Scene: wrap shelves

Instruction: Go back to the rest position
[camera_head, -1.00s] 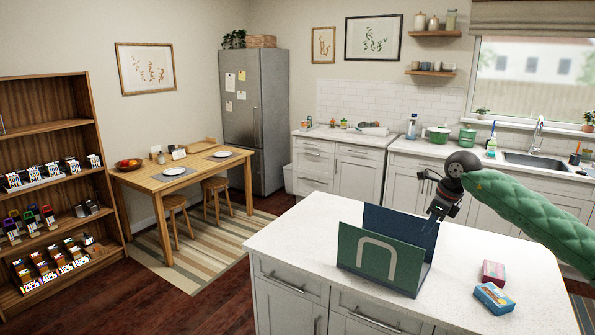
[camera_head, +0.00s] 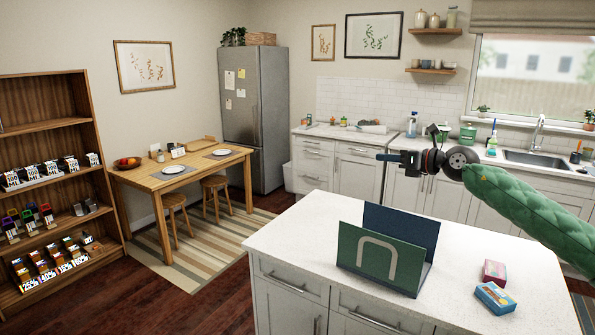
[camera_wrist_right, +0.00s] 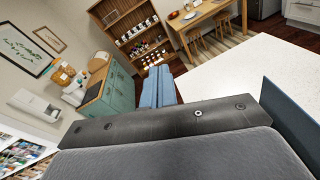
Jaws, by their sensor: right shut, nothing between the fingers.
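My right gripper (camera_head: 382,157) is shut and empty. It is raised in the air above the far part of the kitchen island (camera_head: 300,226), its fingers pointing left in the head view. Its closed blue fingers (camera_wrist_right: 158,88) show in the right wrist view with nothing between them. The arm in its green quilted sleeve comes in from the right. My left gripper is not in view.
A green and dark blue upright holder (camera_head: 350,250) stands on the island below the right gripper. A pink box (camera_head: 494,271) and a blue box (camera_head: 494,297) lie right of it. Left are a dining table (camera_head: 150,182) and a stocked shelf (camera_head: 45,126).

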